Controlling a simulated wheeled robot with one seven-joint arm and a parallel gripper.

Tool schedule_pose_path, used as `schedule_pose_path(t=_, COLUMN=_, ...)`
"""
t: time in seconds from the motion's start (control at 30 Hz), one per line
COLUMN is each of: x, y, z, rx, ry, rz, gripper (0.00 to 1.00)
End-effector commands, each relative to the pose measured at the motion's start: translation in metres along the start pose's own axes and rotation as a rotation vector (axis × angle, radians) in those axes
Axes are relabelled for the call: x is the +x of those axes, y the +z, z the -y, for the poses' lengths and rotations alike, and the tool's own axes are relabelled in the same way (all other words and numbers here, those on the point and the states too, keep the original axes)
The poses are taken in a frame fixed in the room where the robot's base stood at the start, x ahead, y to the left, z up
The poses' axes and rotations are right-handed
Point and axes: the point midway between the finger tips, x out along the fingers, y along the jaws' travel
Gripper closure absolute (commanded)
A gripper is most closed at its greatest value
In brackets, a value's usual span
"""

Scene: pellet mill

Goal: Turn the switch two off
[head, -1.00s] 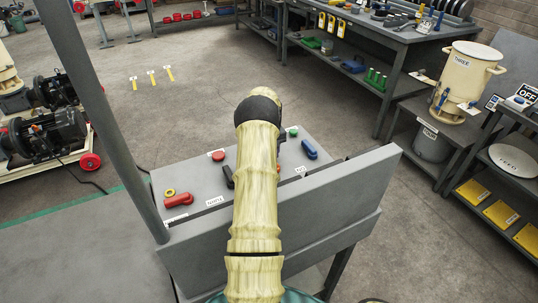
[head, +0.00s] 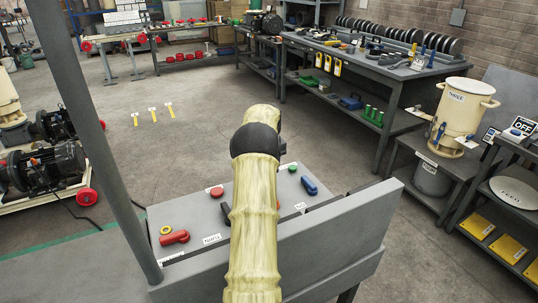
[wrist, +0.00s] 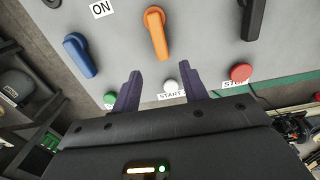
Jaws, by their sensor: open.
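The sloped grey control panel (head: 186,212) carries several lever switches. In the wrist view I see a blue switch (wrist: 80,55), an orange switch (wrist: 156,33) and a black switch (wrist: 253,18). Which one is switch two I cannot tell; the small labels by the levers are not clearly readable. My gripper (wrist: 157,76) is open and empty, its two purple fingers apart, just below the orange lever in the picture.
A white button (wrist: 170,87) labelled START shows between the fingers. A red button (wrist: 241,73) and a green button (wrist: 110,98) lie either side. A raised grey plate (head: 320,245) fronts the panel, and a post (head: 103,150) stands left. Floor beyond is open.

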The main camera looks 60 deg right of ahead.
Motion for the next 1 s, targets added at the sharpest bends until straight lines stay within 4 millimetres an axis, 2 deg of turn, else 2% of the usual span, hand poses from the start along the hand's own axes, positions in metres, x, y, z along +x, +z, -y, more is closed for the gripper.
schedule_pose_path(t=0.2, x=-0.044, y=0.000, z=-0.001, rx=0.001, ry=0.003, rz=-0.003, gripper=0.56)
schedule_pose_path(t=0.4, x=-0.066, y=0.000, z=-0.001, rx=0.002, ry=0.001, rz=0.000, gripper=0.56)
schedule_pose_path(t=1.0, x=-0.069, y=0.000, z=-0.001, rx=0.002, ry=0.001, rz=0.000, gripper=0.56)
